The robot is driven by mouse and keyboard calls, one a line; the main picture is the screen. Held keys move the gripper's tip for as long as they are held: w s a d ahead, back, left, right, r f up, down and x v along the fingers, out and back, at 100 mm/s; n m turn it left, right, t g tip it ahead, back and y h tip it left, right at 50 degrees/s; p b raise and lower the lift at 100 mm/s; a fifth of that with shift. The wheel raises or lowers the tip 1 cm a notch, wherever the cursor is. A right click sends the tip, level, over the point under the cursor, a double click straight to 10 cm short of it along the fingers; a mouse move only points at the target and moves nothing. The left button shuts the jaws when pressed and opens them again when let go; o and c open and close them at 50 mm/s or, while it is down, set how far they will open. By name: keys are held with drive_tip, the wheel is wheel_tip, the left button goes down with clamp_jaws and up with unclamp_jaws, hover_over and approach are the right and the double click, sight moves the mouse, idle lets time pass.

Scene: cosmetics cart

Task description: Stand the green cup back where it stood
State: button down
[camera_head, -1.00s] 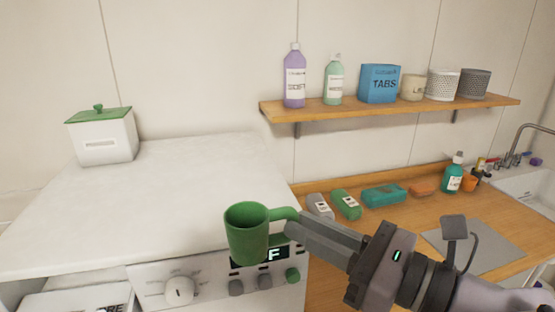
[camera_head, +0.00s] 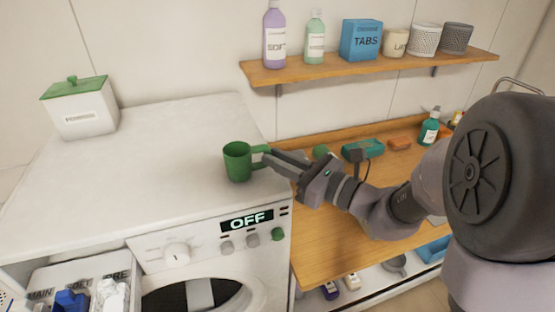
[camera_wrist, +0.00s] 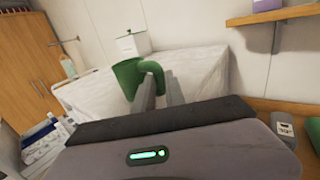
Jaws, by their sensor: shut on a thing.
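The green cup (camera_head: 237,162) is upright at the right part of the washing machine's white top (camera_head: 150,150) in the head view. My gripper (camera_head: 267,155) is shut on its handle, from the right. I cannot tell whether the cup's base touches the top or hangs just above it. In the wrist view the cup (camera_wrist: 127,76) is ahead of my fingers (camera_wrist: 160,95), its handle between them.
A white box with a green lid (camera_head: 79,108) stands at the back left of the top. The detergent drawer (camera_head: 80,285) is open below. A shelf (camera_head: 370,68) with bottles hangs behind. The wooden counter (camera_head: 335,225) is to the right. The top's middle is clear.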

drive_tip(key=shift+f, duration=0.15)
drive_tip(key=shift+f, duration=0.2)
drive_tip(key=c, duration=1.4)
unclamp_jaws()
